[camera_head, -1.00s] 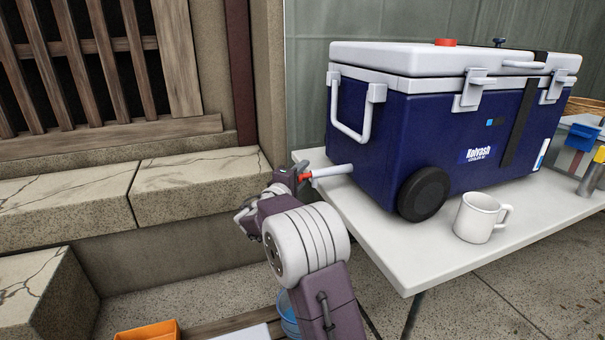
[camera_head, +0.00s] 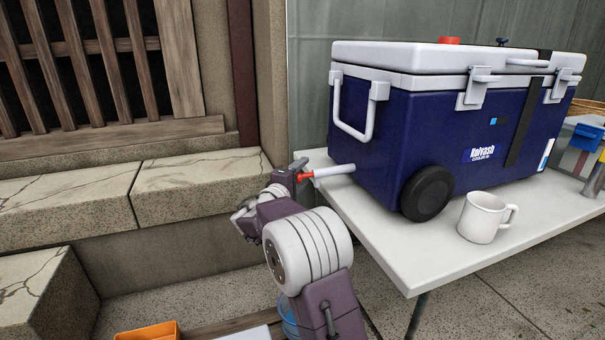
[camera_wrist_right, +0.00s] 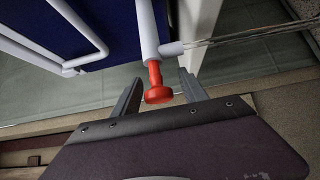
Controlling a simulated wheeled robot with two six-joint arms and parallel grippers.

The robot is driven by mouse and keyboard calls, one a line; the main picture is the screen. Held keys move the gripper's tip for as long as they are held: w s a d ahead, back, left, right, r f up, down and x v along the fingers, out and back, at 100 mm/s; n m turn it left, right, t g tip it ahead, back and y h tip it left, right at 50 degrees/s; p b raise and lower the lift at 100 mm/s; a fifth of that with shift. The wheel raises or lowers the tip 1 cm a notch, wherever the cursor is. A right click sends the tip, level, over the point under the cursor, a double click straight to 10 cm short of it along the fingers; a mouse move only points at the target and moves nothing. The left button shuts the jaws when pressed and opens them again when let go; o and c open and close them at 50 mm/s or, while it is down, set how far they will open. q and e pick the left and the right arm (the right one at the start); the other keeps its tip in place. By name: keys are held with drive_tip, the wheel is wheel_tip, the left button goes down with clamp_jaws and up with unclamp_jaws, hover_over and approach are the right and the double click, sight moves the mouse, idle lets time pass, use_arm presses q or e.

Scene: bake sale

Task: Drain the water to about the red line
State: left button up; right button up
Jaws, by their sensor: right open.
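A blue cooler (camera_head: 430,135) with a white lid stands on the white table. A white spout (camera_head: 333,171) with a red valve knob (camera_head: 307,176) sticks out of its left side. In the right wrist view the red knob (camera_wrist_right: 158,86) sits between the fingers of my open right gripper (camera_wrist_right: 160,77), with gaps visible on both sides. A thin clear stream (camera_wrist_right: 245,37) runs from the spout's side outlet. A blue container (camera_head: 289,318) below is mostly hidden behind my right arm. No red line or water level is visible. My left gripper is out of view.
A white mug (camera_head: 482,218) stands on the white table (camera_head: 400,265) near its front edge. An orange tray (camera_head: 148,332) lies low at the bottom left. Stone ledges (camera_head: 200,186) lie left of the gripper. Another box (camera_head: 578,140) is at the right edge.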

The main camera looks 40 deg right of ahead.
drive_tip(key=p+v, duration=0.2)
drive_tip(key=v, duration=0.6)
drive_tip(key=shift+s+a, duration=0.2)
drive_tip(key=shift+a, duration=0.1)
